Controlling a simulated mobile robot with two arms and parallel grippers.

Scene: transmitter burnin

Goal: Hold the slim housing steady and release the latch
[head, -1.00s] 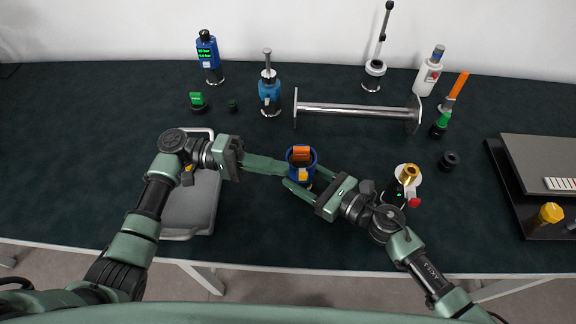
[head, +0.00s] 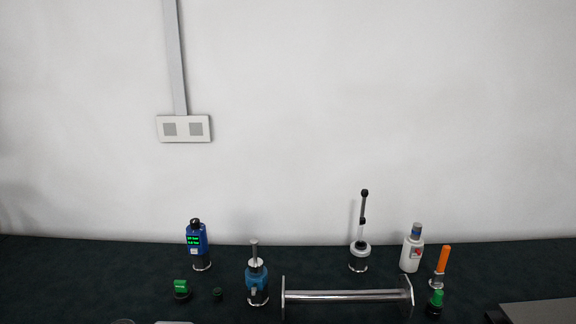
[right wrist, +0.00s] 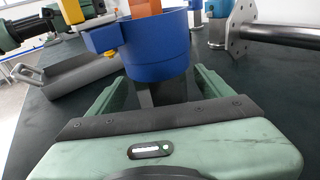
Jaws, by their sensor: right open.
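In the right wrist view, a blue round housing (right wrist: 157,52) with a square blue lug on its left side stands just ahead of my right gripper (right wrist: 158,88). An orange part (right wrist: 146,7) rises from its top and is cut off by the frame. My right gripper is open, its two green fingers apart below the housing, on either side of a grey post. I cannot tell whether they touch it. Part of my left gripper (right wrist: 82,10) shows behind the housing at the top left; its fingertips are hidden. Neither gripper is in the head view. No latch can be made out.
The head view shows the wall and table's back: a blue device with a lit display (head: 197,240), a blue valve-like device (head: 257,284), a flanged metal bar (head: 345,295) and a white device (head: 412,250). A grey tray (right wrist: 75,83) lies left of the housing.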

